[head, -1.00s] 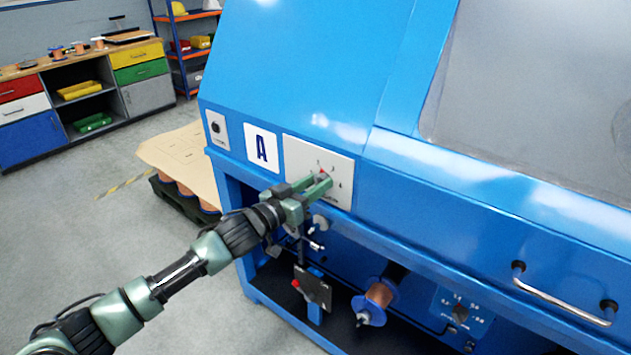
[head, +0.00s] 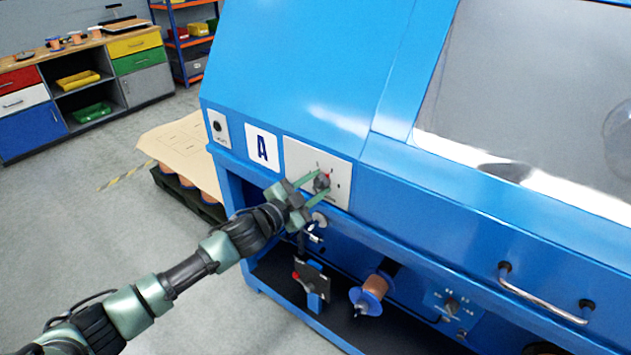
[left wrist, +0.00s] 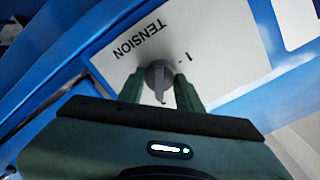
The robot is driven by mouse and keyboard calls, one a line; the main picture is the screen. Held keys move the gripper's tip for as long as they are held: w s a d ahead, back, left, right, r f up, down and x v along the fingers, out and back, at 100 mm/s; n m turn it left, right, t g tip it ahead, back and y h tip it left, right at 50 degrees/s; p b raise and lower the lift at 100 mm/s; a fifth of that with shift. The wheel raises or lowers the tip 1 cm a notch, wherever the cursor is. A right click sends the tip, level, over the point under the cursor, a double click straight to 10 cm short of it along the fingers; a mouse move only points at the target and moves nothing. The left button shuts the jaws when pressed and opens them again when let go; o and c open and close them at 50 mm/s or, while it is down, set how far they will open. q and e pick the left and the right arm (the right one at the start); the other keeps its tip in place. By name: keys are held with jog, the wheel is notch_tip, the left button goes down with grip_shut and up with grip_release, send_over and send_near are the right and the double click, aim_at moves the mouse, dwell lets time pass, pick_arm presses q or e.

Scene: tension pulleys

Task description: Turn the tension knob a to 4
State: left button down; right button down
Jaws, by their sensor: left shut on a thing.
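In the left wrist view the grey knob (left wrist: 159,77) sits between the two fingertips, and the plate reads "TENSION" with a "1" near the knob. The other numbers are too small or covered to read. My right gripper is not in view.
Below are a lever on a dark plate (head: 312,282), a copper spool (head: 373,290) and another dial panel (head: 452,305). A metal handle (head: 540,298) sticks out at the right. A pallet with cardboard (head: 185,150) stands left of the machine; the floor between is clear.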

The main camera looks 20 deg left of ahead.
pick_arm(q)
jog(key=m+p, duration=0.1)
jog(key=m, duration=0.5)
jog(key=shift+d+y, duration=0.1)
jog(key=shift+y, duration=0.2)
jog(key=m, duration=0.4)
jog(key=shift+f+m, duration=0.2)
jog(key=shift+m, duration=0.1)
jog(key=c, duration=0.9)
grip_release()
jog(key=shift+c, duration=0.2)
jog(key=v, duration=0.7)
jog(key=shift+s+b, duration=0.45)
